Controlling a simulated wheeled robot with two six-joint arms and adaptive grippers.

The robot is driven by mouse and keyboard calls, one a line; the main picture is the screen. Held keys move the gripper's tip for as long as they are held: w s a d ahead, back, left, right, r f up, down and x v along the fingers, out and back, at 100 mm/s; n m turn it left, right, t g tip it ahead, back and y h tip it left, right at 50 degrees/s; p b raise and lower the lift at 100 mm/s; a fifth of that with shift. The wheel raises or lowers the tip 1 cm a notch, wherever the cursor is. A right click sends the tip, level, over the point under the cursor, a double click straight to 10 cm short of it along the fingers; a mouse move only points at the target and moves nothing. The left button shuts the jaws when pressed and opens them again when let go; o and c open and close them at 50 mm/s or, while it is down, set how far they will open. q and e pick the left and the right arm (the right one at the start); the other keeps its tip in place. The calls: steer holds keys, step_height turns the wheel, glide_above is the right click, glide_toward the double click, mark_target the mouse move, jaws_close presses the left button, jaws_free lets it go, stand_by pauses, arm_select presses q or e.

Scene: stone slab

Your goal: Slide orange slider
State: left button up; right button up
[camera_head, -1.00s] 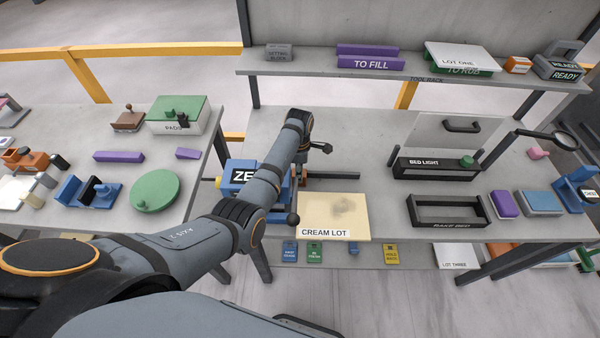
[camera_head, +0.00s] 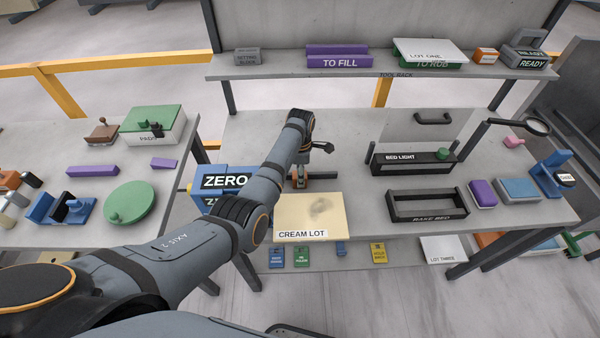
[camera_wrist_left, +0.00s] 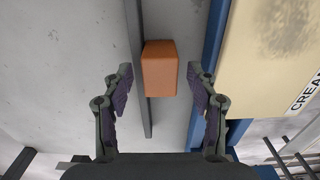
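The orange slider (camera_wrist_left: 160,70) is a small block beside a thin dark grey rail (camera_wrist_left: 137,60) in the left wrist view. My left gripper (camera_wrist_left: 161,84) is open, with one fingertip on each side of the slider's near end. Gaps show between fingers and block; I cannot tell how far below the fingers it lies. My forearm hides part of that unit. My right gripper is not in view.
The cream board marked CREAM LOT (camera_head: 300,212) lies just in front of the slider, and a blue strip (camera_wrist_left: 208,55) runs between them. The black rake bed (camera_head: 428,207) and bed light (camera_head: 412,163) stand to the right. A shelf (camera_head: 290,69) runs behind.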

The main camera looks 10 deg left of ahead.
arm_select(q)
steer(key=shift+a, duration=0.15)
step_height(320, 180, up, 12)
stand_by(0.4)
stand_by(0.3)
